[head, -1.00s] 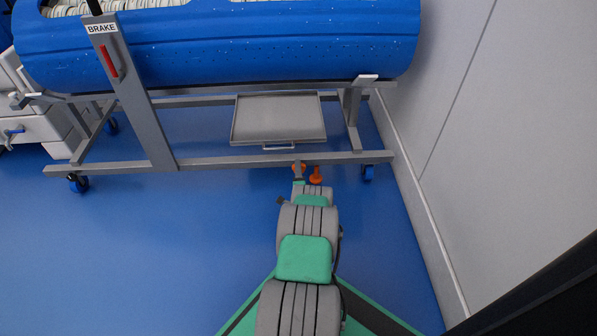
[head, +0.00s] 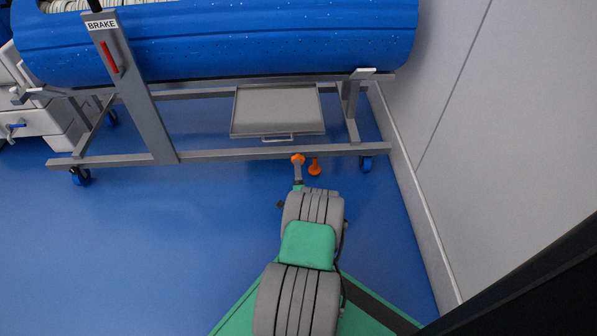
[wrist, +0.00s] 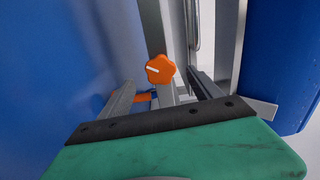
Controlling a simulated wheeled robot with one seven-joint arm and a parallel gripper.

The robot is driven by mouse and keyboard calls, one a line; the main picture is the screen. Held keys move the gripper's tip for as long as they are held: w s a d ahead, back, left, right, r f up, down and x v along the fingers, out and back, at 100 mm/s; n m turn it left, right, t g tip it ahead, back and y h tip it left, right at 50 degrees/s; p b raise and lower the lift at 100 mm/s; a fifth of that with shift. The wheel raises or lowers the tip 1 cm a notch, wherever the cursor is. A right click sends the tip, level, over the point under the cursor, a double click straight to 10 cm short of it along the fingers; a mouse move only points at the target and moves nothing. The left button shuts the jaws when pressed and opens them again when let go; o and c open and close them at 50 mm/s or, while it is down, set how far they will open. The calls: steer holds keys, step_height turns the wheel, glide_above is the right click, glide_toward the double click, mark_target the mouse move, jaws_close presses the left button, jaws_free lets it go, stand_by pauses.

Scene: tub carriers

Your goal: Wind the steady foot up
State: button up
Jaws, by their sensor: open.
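An orange star-shaped knob (head: 298,158) with a white mark on its face sits at the carrier's front lower rail. It also shows in the wrist view (wrist: 160,69), ahead of my gripper and lined up with the gap between the fingers. A second orange part (head: 315,167), flared at the bottom, stands just right of the knob near the floor. In the wrist view an orange piece (wrist: 143,97) shows low, partly hidden by the left finger. My gripper (wrist: 160,88) is open and empty. I cannot tell whether a finger touches the knob.
The grey carrier frame (head: 230,155) holds a large blue tub (head: 260,45) and a grey tray (head: 278,112). A wall (head: 490,130) closes the right side. Blue floor (head: 130,240) is free at left.

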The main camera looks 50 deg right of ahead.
mark_target(298, 158)
steer(key=shift+v, duration=1.05)
steer(key=w+d+n, duration=0.5)
steer(key=d+n, duration=0.1)
steer(key=n, duration=0.8)
steer(key=shift+f+b, duration=0.2)
steer(key=shift+b, duration=0.15)
